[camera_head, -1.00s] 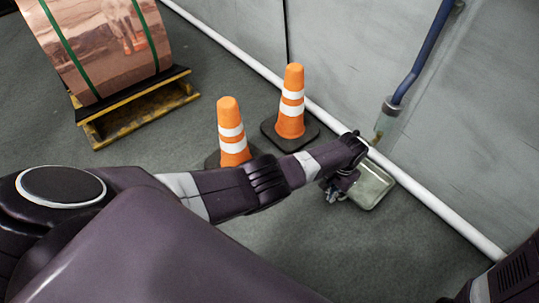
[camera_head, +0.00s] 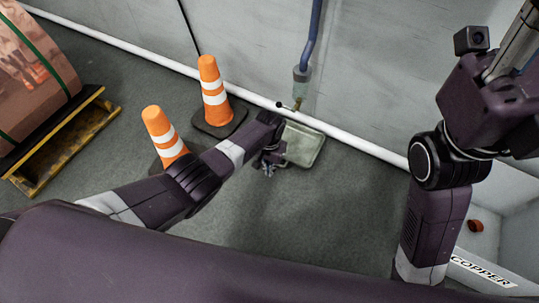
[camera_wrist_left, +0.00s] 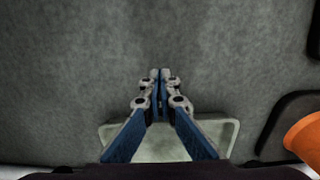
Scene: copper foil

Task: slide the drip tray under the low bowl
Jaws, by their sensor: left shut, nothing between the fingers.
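The drip tray (camera_head: 305,146) is a shallow pale green tray on the floor, close to the white pipe along the wall's foot. The low bowl (camera_head: 303,77) is a translucent cup at the end of the blue pipe, with a small brass tap below it. In the picture, the tray lies below the bowl; whether it is directly underneath, I cannot tell. My left gripper (camera_head: 268,168) is shut and empty beside the tray's left side. In the left wrist view the shut fingers (camera_wrist_left: 160,75) partly hide the tray (camera_wrist_left: 218,130). My right gripper is out of view.
Two orange cones (camera_head: 213,82) (camera_head: 165,132) stand left of my left forearm. A copper coil (camera_head: 32,75) sits on a yellow-edged pallet (camera_head: 62,140) at the far left. The white pipe (camera_head: 350,140) edges the wall. Floor in front of the tray is clear.

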